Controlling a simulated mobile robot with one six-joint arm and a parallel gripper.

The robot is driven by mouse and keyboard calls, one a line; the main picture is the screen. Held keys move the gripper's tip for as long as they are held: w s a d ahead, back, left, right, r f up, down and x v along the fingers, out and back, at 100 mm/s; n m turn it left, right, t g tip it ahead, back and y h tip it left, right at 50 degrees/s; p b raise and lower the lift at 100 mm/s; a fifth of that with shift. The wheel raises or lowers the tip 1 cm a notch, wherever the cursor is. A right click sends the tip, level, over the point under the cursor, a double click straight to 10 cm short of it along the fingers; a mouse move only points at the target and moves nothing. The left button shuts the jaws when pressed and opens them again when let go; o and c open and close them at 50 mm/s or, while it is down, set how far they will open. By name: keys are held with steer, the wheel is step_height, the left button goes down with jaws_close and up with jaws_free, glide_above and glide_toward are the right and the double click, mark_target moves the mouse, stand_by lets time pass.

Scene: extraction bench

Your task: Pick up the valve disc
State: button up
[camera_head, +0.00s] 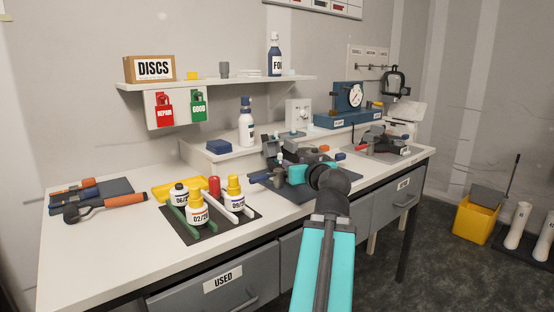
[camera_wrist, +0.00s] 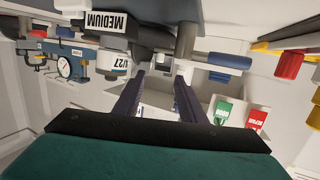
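I cannot pick out the valve disc with certainty in either view. A cardboard box labelled DISCS (camera_head: 153,69) stands at the left end of the wall shelf. My gripper (camera_wrist: 160,78) shows in the upside-down wrist view with two dark blue fingers spread apart; I see nothing clamped between them. Beyond the fingertips are grey and dark device parts, a unit with a MEDIUM label (camera_wrist: 95,20) and a blue handle (camera_wrist: 229,60). In the head view my arm reaches over the dark mat (camera_head: 304,195) at the bench middle, where my wrist hides part of the device.
Several labelled bottles (camera_head: 198,213) stand on a dark tray to the left. A tall bottle (camera_head: 246,128) and a blue gauge stand (camera_head: 348,100) are behind. Another device (camera_head: 385,138) lies on a mat at right.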

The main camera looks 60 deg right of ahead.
mark_target(280, 158)
steer(key=shift+s+d, duration=0.1)
stand_by(0.3)
steer(key=p+x, duration=0.2)
steer(key=p, duration=0.1)
steer(key=shift+w+d+r, duration=0.1)
steer(key=shift+w+d, duration=0.2)
steer(key=shift+w+d+p, duration=0.1)
steer(key=shift+p, duration=0.55)
steer(key=p+x, duration=0.2)
steer(key=p, duration=0.6)
steer(key=shift+w+d+p, duration=0.2)
steer(key=shift+p, duration=0.2)
steer(key=shift+w+d+p, duration=0.2)
steer(key=shift+w+p, duration=0.05)
steer(key=shift+p, duration=0.55)
steer(key=w+p, duration=0.1)
steer(key=p, duration=0.3)
steer(key=shift+d, duration=0.35)
steer(key=p, duration=0.3)
steer(key=shift+w+d+f, duration=0.3)
steer(key=shift+f, duration=0.05)
steer(key=shift+f, duration=0.1)
